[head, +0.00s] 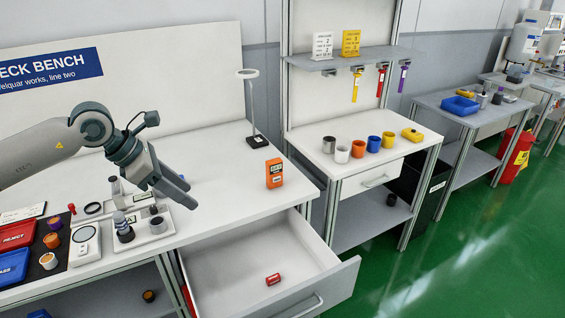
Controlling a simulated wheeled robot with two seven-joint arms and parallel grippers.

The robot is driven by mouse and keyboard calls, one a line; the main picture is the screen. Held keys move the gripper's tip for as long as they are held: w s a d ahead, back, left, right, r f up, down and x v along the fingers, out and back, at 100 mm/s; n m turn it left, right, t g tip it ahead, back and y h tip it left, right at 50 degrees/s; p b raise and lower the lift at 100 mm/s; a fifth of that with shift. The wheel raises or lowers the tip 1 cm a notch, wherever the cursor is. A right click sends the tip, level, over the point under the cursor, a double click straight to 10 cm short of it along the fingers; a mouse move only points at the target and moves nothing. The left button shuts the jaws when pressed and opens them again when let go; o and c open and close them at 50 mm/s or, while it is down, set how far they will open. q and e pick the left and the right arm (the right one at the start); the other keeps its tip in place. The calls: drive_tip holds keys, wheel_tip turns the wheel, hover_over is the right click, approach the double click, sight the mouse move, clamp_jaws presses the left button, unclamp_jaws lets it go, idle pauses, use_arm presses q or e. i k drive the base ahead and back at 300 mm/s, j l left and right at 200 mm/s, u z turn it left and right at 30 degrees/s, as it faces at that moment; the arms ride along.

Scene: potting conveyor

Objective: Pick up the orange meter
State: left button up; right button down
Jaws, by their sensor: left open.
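The orange meter (274,173) stands upright on the white bench top (228,205), near its right end in the head view. It has a dark display near its top and a pale label low on its front. My left gripper (181,196) is over the bench to the left of the meter, its fingers pointing down and right. It is open and apart from the meter, with nothing seen between the fingers. My right gripper is not in view.
An open drawer (225,277) below the bench holds a small red item (273,279). A magnifier lamp (257,140) stands behind the meter. Fixtures (148,226) and red and blue bins crowd the left. Bench surface around the meter is clear.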

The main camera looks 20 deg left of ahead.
sight(274, 167)
drive_tip(key=i, duration=1.1)
